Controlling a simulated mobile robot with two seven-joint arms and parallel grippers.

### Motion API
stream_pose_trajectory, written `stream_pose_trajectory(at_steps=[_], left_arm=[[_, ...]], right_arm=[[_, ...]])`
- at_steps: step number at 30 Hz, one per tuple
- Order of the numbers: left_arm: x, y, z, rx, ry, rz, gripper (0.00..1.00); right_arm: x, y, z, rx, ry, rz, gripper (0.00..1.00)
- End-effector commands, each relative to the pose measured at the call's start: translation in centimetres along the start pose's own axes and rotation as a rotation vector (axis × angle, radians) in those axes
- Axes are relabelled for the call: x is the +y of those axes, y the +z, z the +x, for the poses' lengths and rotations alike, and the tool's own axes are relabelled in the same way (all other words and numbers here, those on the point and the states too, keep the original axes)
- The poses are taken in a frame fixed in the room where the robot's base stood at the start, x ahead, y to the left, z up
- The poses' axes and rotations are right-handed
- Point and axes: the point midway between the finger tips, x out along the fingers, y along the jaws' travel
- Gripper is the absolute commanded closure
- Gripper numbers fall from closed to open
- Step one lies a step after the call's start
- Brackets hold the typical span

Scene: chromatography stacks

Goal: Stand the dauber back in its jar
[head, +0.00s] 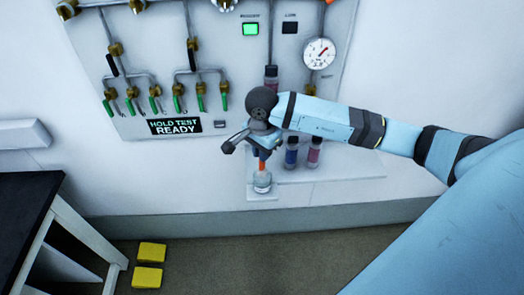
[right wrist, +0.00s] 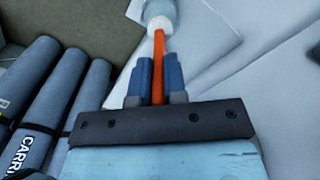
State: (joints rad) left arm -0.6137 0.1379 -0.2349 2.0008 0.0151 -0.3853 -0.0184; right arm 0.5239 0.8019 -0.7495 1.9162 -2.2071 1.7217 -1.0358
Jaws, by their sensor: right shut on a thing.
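The dauber is an orange stick (head: 262,165), held upright or nearly so below my right gripper (head: 263,153). In the right wrist view the orange stick (right wrist: 158,65) runs between the two blue fingers (right wrist: 158,75), which are shut on it. A white part (right wrist: 160,28) shows at its far end, at the mouth of the pale clear jar (right wrist: 158,9). In the head view the jar (head: 262,184) stands on a small pale ledge, directly under the stick. I cannot tell how far the dauber's end reaches into the jar. My left gripper is out of view.
Two dark-capped bottles, one blue (head: 291,153) and one pink (head: 314,153), stand close to the right on the shelf (head: 350,168). A valve panel (head: 150,40) covers the wall. Grey cylinders (right wrist: 65,95) lie left in the wrist view.

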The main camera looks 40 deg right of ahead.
Motion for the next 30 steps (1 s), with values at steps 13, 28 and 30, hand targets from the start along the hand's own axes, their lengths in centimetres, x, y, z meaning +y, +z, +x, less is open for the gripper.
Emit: stream_pose_trajectory(at_steps=[13,28,30], left_arm=[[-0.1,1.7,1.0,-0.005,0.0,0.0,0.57],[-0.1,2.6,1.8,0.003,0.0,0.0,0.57],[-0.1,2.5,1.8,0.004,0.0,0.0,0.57]], right_arm=[[0.0,-0.1,1.8,0.001,0.0,0.0,1.0],[0.0,-0.1,3.4,0.0,0.0,0.0,1.0],[0.0,-0.1,3.4,0.0,0.0,0.0,1.0]])
